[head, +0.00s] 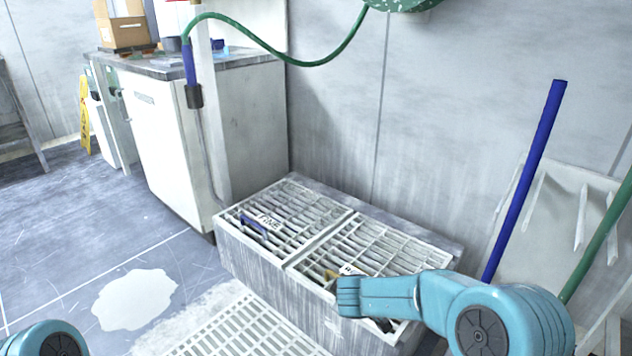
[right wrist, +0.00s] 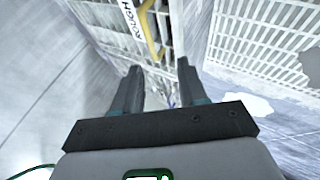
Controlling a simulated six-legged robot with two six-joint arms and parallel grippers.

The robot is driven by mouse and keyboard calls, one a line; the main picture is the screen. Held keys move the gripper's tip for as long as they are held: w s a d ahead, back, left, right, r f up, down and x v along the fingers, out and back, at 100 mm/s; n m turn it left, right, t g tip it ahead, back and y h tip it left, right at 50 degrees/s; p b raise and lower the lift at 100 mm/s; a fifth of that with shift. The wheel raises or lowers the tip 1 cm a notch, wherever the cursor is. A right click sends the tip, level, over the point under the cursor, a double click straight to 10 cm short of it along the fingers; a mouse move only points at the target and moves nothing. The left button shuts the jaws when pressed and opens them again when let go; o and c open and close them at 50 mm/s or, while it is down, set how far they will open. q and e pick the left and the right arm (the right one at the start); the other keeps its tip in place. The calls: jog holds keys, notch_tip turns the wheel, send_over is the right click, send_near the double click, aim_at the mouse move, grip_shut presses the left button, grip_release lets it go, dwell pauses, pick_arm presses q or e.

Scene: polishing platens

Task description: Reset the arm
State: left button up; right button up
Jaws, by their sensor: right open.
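My right arm reaches in from the right in the head view, over the front right of a low grated bin (head: 322,240). Its fingers are hard to make out there. In the right wrist view my right gripper (right wrist: 160,72) is open, its two dark fingers apart with nothing between them. A yellow-handled item (right wrist: 149,32) lies beyond the fingertips, beside a label reading ROUGH (right wrist: 130,18). In the head view a blue-handled item (head: 253,229) lies in the bin's left section. Only a turquoise part of my left arm shows at the lower left; its gripper is out of frame.
A white cabinet (head: 255,125) with a dark top stands behind the bin, carrying cardboard boxes (head: 125,28). A green hose (head: 270,48) hangs above. A blue pole (head: 525,175) leans near my right arm. A floor grate (head: 245,330) and pale puddle (head: 134,299) lie in front.

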jog(key=s+f+m+g+y, duration=0.2)
jog(key=s+f+m, duration=0.3)
jog(key=s, duration=0.5)
jog(key=s+d+f+m+g+y, duration=0.1)
jog(key=s+f+m+g, duration=0.15)
jog(key=s+f, duration=0.6)
jog(key=s+f+m+g+y, duration=0.2)
jog(key=s+f+m, duration=0.3)
jog(key=s, duration=0.7)
pick_arm(q)
jog(key=s+d+r+g+p, duration=0.1)
jog(key=s+r+p, duration=0.1)
jog(key=r+p, duration=1.7)
jog(key=s+d+r+p, duration=0.1)
jog(key=s+r+p, duration=0.1)
jog(key=r+p, duration=1.7)
jog(key=shift+s+m+g, duration=0.3)
jog(key=shift+g, duration=0.1)
pick_arm(e)
jog(key=s+r, duration=0.2)
jog(key=r, duration=1.6)
jog(key=s+a+r+g, duration=0.1)
jog(key=s+r, duration=0.1)
jog(key=r, duration=1.7)
jog(key=shift+a+r, duration=0.15)
jog(key=shift+r, duration=0.05)
jog(key=shift+s, duration=0.1)
